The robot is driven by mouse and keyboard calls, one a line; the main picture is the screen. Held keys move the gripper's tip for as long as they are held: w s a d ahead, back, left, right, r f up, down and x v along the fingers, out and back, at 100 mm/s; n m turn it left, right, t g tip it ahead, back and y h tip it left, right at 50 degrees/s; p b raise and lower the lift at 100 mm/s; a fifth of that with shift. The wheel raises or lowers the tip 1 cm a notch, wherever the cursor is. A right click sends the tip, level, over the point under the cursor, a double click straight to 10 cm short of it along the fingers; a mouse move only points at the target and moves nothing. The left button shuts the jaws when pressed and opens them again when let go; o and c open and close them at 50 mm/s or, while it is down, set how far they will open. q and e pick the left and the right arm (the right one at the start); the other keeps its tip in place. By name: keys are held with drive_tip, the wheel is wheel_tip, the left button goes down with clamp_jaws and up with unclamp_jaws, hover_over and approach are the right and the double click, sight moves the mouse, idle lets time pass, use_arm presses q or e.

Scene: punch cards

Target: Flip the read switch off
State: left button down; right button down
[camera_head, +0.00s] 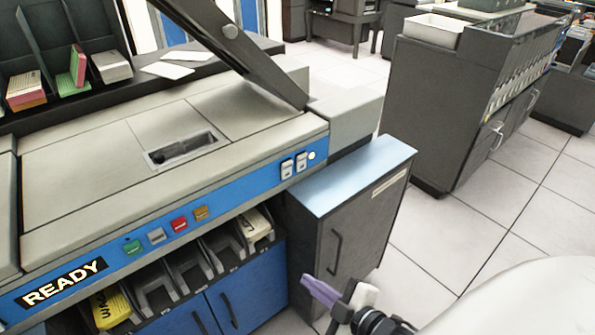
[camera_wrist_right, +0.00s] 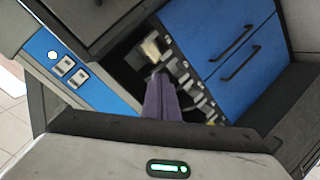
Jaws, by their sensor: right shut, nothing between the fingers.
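Two small rocker switches, a left one (camera_head: 287,169) and a right one (camera_head: 301,162), sit at the right end of the machine's blue front panel (camera_head: 240,188), beside a round white light (camera_head: 311,155). Their labels are too small to read, so I cannot tell which is the read switch. The switches also show in the right wrist view, one (camera_wrist_right: 63,66) next to the other (camera_wrist_right: 78,78). My right gripper (camera_head: 318,292) is shut and empty, with purple fingers, below and apart from the switches, in front of the grey cabinet. My left gripper is out of view.
The grey cabinet (camera_head: 345,225) with a light blue top stands right of the machine. Green, white, red and amber buttons (camera_head: 180,225) line the panel's left part, above card slots (camera_head: 190,270). A dark slanted bar (camera_head: 225,50) rises over the machine. Floor is clear at right.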

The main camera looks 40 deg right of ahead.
use_arm(q)
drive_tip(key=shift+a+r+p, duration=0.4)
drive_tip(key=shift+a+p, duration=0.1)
drive_tip(key=shift+p, duration=0.05)
use_arm(e)
drive_tip(key=w+d+r+n+t, duration=0.2)
drive_tip(key=d+r+n, duration=0.2)
drive_tip(key=d+r, duration=0.1)
drive_tip(key=w+d+r+n+t, duration=0.2)
drive_tip(key=d+r+n+t, duration=0.1)
drive_tip(key=r, duration=0.5)
drive_tip(key=shift+w+d+n+t, duration=0.3)
drive_tip(key=shift+d+n, duration=0.6)
drive_tip(key=shift+n, duration=0.2)
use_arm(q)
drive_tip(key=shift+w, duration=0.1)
use_arm(e)
drive_tip(key=shift+r, duration=0.1)
approach(289, 167)
drive_tip(key=w, duration=0.3)
drive_tip(key=w+r, duration=0.1)
drive_tip(key=w, duration=0.1)
drive_tip(key=shift+a+p, duration=0.15)
drive_tip(key=shift+p, duration=0.15)
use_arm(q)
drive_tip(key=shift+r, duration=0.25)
use_arm(e)
drive_tip(key=shift+w+a, duration=0.1)
drive_tip(key=shift+w, duration=0.6)
